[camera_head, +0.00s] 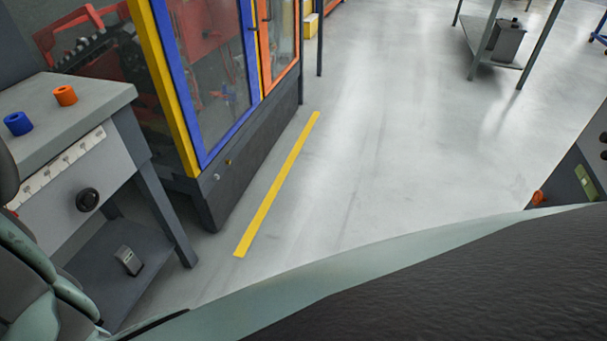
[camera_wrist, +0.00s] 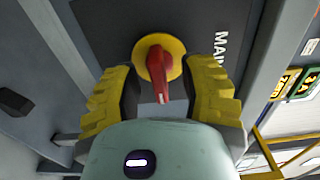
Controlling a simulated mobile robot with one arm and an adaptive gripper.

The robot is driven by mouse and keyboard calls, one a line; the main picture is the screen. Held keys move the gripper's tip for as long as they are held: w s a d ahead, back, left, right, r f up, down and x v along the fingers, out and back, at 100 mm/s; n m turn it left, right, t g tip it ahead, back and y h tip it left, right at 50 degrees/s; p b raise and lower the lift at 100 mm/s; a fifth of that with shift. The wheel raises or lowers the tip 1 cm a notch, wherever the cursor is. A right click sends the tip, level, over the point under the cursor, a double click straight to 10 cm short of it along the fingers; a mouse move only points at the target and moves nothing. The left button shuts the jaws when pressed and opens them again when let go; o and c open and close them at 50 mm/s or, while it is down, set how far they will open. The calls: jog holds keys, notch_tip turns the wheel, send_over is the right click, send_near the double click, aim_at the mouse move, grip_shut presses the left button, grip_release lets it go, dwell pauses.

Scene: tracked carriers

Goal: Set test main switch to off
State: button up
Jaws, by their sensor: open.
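The main switch (camera_wrist: 160,68) shows in the wrist view as a red rotary handle on a round yellow plate, mounted on a dark grey panel (camera_wrist: 110,25). The white letters "MAI" run beside it, partly hidden by a finger. The red handle points down in the picture, toward my palm. My gripper (camera_wrist: 161,95) is open, with one yellow-padded finger on each side of the handle. I cannot tell whether either finger touches it. The switch is not visible in the head view.
In the head view, a grey bench (camera_head: 60,95) at the left holds a blue ring (camera_head: 18,124) and an orange ring (camera_head: 65,96). A glazed machine enclosure (camera_head: 215,85) stands behind it.

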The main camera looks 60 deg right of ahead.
jog(key=shift+w+d, duration=0.1)
jog(key=shift+o, duration=0.5)
grip_shut()
